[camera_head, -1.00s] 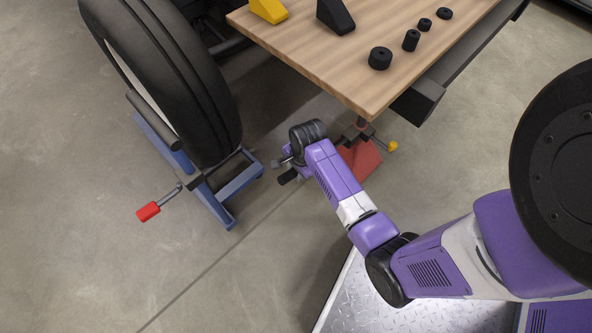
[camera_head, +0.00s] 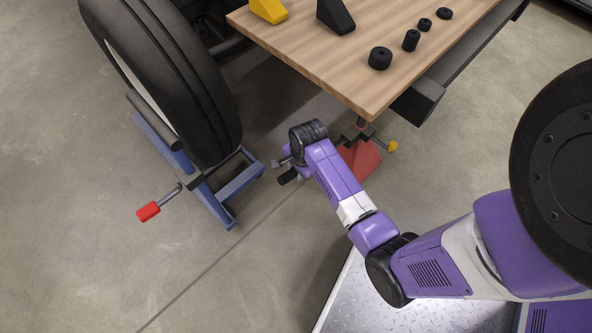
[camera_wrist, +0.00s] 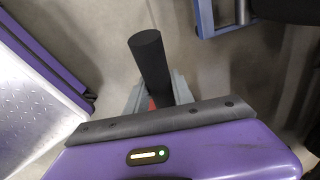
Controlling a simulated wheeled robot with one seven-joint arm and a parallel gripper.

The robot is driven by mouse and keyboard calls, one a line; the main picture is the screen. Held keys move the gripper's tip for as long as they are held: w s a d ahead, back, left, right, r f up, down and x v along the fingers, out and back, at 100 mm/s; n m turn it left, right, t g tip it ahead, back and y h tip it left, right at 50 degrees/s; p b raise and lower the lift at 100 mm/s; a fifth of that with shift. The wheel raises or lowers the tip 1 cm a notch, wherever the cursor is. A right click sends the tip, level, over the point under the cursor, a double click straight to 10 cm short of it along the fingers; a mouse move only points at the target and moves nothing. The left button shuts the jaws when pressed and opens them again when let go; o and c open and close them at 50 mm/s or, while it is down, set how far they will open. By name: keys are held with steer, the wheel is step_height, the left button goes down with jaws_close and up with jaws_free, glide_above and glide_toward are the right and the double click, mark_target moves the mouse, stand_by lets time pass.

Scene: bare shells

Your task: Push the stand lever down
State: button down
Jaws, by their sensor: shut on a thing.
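A blue wheel stand (camera_head: 240,181) stands at the left under a large tyre, with a lever ending in a red grip (camera_head: 148,211) on its near left side. My gripper (camera_head: 286,166) is low, between this stand and the wooden table, apart from the red grip. In the wrist view its grey fingers (camera_wrist: 157,92) are shut on a black cylindrical handle (camera_wrist: 151,58), with a bit of red showing between them. The black handle also shows in the head view (camera_head: 287,176).
The black tyre (camera_head: 190,90) rises left of my gripper. The wooden table (camera_head: 330,62) overhangs behind it, with wedges and several black cylinders on top. A red support (camera_head: 362,160) with a yellow knob (camera_head: 392,146) stands under its corner. The floor in front is clear.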

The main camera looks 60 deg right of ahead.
steer(key=shift+a+f, duration=0.2)
steer(key=shift+f, duration=0.3)
step_height(320, 180, down, 18)
steer(key=g+h+b, duration=0.1)
steer(key=h+b, duration=0.6)
steer(key=b, duration=0.9)
steer(key=shift+n+g, duration=0.4)
steer(key=shift+f, duration=0.1)
steer(key=c, duration=1.1)
jaws_free()
